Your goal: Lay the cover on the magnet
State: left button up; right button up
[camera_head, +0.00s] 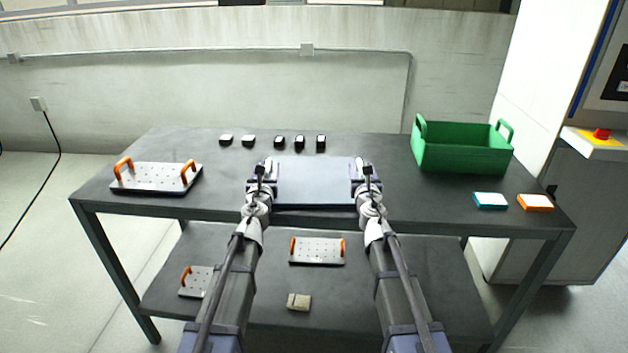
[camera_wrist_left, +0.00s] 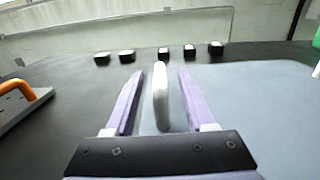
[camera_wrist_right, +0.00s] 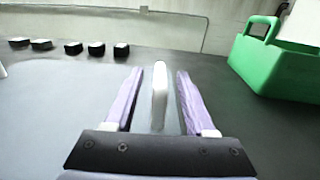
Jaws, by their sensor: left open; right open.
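A wide blue-grey slab (camera_head: 315,180), which I take to be the cover, lies flat in the middle of the table. It has a pale upright handle at each end. My left gripper (camera_head: 264,168) is open around the left handle (camera_wrist_left: 160,98), one finger on each side. My right gripper (camera_head: 364,168) is open around the right handle (camera_wrist_right: 159,95) in the same way. Gaps show between fingers and handles in the wrist views. No separate magnet can be made out; whether it lies under the slab is hidden.
Several small black blocks (camera_head: 279,142) with pale tops stand behind the slab. An orange-handled perforated plate (camera_head: 150,178) lies at left. A green crate (camera_head: 462,160), a teal block (camera_head: 490,201) and an orange block (camera_head: 535,203) are at right. More plates (camera_head: 318,251) lie on the lower shelf.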

pick_arm(q)
jog(key=shift+w, duration=1.05)
pick_arm(e)
jog(key=shift+w, duration=1.05)
pick_arm(q)
grip_shut()
pick_arm(e)
grip_shut()
